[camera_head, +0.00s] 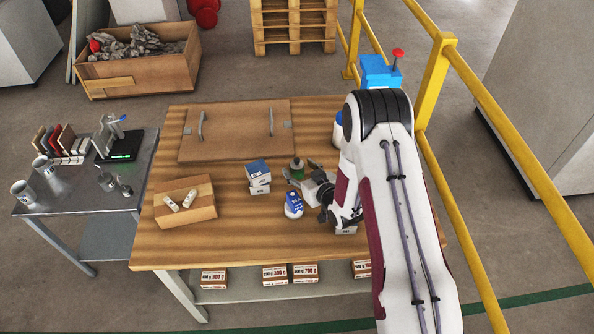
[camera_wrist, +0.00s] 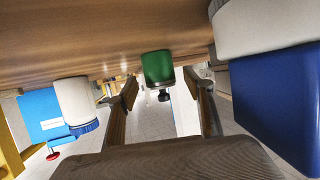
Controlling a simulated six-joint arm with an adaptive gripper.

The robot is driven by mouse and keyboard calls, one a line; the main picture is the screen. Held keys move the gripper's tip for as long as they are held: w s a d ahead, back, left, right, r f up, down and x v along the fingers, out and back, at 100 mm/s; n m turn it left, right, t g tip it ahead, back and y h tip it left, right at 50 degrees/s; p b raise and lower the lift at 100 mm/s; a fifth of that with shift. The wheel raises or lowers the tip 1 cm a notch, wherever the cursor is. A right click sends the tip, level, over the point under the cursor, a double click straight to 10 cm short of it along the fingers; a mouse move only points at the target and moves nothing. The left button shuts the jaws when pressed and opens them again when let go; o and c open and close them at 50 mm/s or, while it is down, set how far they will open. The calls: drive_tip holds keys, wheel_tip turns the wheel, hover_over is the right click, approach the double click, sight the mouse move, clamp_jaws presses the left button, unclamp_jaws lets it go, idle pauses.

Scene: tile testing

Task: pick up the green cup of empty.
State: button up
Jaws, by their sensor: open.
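The green cup (camera_head: 296,169) stands on the wooden table, with a dark green body and a greyish top. It also shows in the wrist view (camera_wrist: 158,68), where the picture is upside down and the table is along the top. My gripper (camera_head: 305,183) is low over the table, just in front of the cup in the head view. In the wrist view my gripper (camera_wrist: 161,88) is open and empty, with one finger on each side of the cup in the picture. The cup appears beyond the fingertips; no contact shows.
A blue-and-white container (camera_head: 293,205) is close beside my gripper and looms at the right of the wrist view. A white bottle with a blue cap (camera_wrist: 75,103) is at the wrist view's left. A wooden tray (camera_head: 185,203) lies farther left.

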sight(300, 170)
drive_tip(key=shift+x, duration=1.5)
drive_tip(key=c, duration=1.3)
